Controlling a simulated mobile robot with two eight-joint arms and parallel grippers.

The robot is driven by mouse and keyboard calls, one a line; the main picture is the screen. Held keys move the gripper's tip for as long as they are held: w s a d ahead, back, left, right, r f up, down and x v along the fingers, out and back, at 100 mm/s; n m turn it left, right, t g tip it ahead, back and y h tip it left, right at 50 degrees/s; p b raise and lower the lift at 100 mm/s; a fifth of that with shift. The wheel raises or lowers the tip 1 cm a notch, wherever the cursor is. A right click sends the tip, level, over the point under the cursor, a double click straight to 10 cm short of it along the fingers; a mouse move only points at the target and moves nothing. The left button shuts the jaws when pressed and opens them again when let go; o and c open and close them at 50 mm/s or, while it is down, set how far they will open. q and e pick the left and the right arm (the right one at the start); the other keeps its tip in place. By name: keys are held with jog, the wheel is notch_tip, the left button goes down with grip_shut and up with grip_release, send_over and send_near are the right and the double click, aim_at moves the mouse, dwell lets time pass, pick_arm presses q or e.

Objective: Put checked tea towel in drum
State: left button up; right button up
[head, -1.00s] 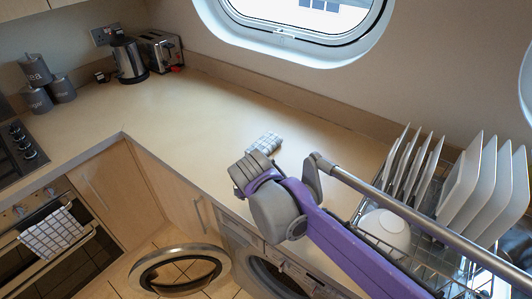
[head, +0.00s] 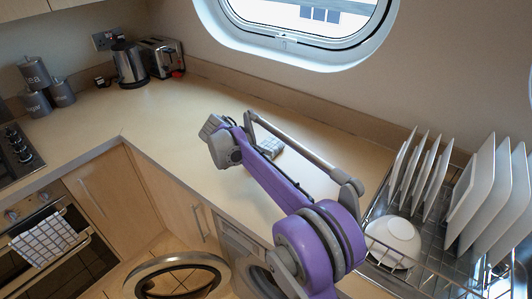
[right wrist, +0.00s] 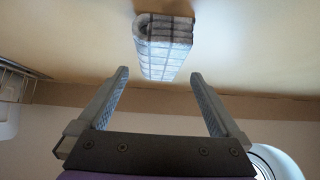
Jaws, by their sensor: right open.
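The checked tea towel (head: 271,146) lies folded on the worktop, partly hidden behind my right arm in the head view. In the right wrist view the folded white-and-grey towel (right wrist: 164,46) lies just beyond the fingertips. My right gripper (right wrist: 159,75) is open, with nothing between its fingers. In the head view its fingers cannot be made out at the arm's end. The washing machine stands under the worktop with its round door (head: 178,262) swung open. Its drum opening (head: 256,277) is partly hidden by my arm. My left gripper is not in view.
Another checked towel (head: 46,243) hangs on the oven handle. A dish rack (head: 420,262) with white plates and a bowl (head: 393,240) stands at the right. A kettle (head: 129,64) and toaster (head: 161,57) stand at the back left. The worktop between is clear.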

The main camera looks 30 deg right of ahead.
aim_at(272, 144)
jog(key=x, duration=0.6)
jog(key=shift+d+f, duration=0.15)
jog(key=shift+f, duration=0.1)
jog(key=shift+r, duration=0.1)
jog(key=c, duration=1.2)
